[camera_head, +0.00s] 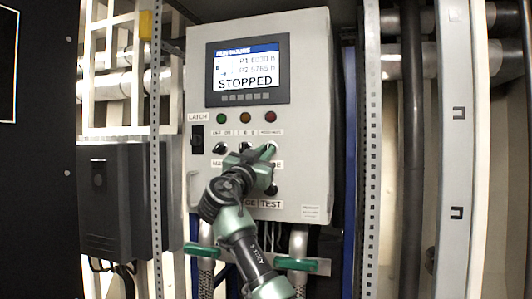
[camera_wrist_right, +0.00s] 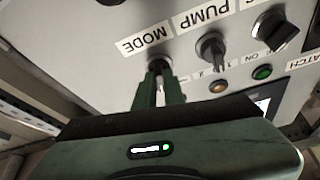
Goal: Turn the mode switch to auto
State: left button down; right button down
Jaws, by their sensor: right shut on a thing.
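The mode switch (camera_wrist_right: 159,65) is a dark knob above the MODE label (camera_wrist_right: 146,41), which appears upside down in the right wrist view. My right gripper (camera_wrist_right: 160,88) has its two green fingers on either side of this knob, shut on it. In the head view my right gripper (camera_head: 267,152) is at the right-hand knob of the upper row on the grey control panel (camera_head: 308,100). It covers most of the knob and part of the labels there. I cannot read the switch's exact setting. My left gripper is not in view.
The panel's screen (camera_head: 247,72) reads STOPPED. Below it are green (camera_head: 222,118), orange (camera_head: 245,118) and red (camera_head: 269,117) lamps. The pump switch (camera_wrist_right: 211,47) sits close beside the gripper. Pipes with green handles (camera_head: 296,264) are below the panel.

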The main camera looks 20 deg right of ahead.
jog(key=m+p, duration=0.1)
jog(key=m, duration=0.1)
jog(key=m+g+h+p, duration=0.1)
jog(key=m, duration=0.1)
jog(key=m+g+p, duration=0.1)
jog(key=p, duration=0.1)
jog(key=shift+w+a+r+m, duration=0.1)
jog(key=shift+a+r+m, duration=0.05)
jog(key=shift+r+m, duration=0.2)
jog(key=shift+f+m+g+h+p, duration=0.2)
jog(key=shift+m+g+h+p, duration=0.1)
jog(key=shift+m+g+p, duration=0.9)
jog(key=shift+m, duration=0.25)
jog(key=c, duration=1.5)
grip_release()
jog(key=b+v, duration=0.5)
jog(key=v, duration=0.3)
jog(key=shift+f, duration=0.2)
